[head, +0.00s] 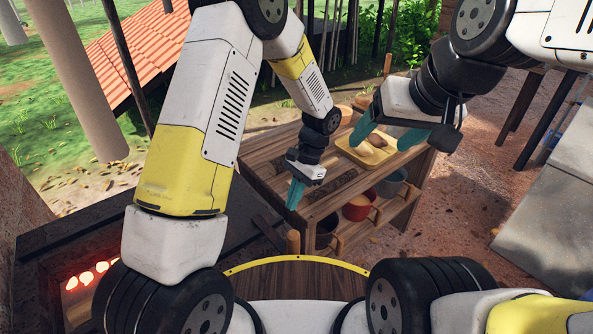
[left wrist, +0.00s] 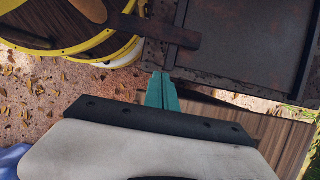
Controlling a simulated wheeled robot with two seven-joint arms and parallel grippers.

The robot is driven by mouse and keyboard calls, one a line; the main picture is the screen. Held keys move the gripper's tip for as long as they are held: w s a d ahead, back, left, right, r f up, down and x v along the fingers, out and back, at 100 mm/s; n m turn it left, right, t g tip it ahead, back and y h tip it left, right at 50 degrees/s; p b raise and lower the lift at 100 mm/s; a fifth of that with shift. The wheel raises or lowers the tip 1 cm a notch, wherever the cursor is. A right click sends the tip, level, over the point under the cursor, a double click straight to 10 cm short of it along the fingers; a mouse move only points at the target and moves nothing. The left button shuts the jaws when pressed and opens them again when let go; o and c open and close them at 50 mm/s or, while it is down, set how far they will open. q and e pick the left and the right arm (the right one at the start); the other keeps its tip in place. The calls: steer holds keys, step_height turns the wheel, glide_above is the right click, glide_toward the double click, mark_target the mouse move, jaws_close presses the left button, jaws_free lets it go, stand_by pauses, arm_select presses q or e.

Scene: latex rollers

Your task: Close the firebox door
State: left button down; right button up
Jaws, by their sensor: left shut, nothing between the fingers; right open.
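The firebox (head: 90,222) is a dark, rusty metal body at the left of the head view, with red-orange glowing openings (head: 87,272) low on its side. A dark rusty panel (left wrist: 250,45) with a brown bar (left wrist: 155,30) sticking out shows in the left wrist view; I cannot tell if it is the door. My arm hides much of the firebox front. My left gripper (head: 295,193) is shut and empty, teal fingers pointing down near the table's left side; its fingertips (left wrist: 162,90) appear just below the panel's edge. My right gripper (head: 388,135) is open and empty above the table's tray.
A wooden table (head: 262,165) holds a yellow tray (head: 350,153) with food on it. Red (head: 358,207) and grey (head: 391,184) pots stand on its lower shelf. A grey slab (head: 550,225) leans at the right. Bare ground lies between table and slab.

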arm_select(q)
steer(key=x, duration=0.3)
steer(key=shift+s+a+f, duration=0.15)
steer(key=shift+a+f, duration=0.05)
steer(key=shift+s+a+r, duration=0.2)
steer(key=shift+s+a, duration=0.75)
steer(key=shift+a, duration=0.2)
steer(key=shift+s+a, duration=0.2)
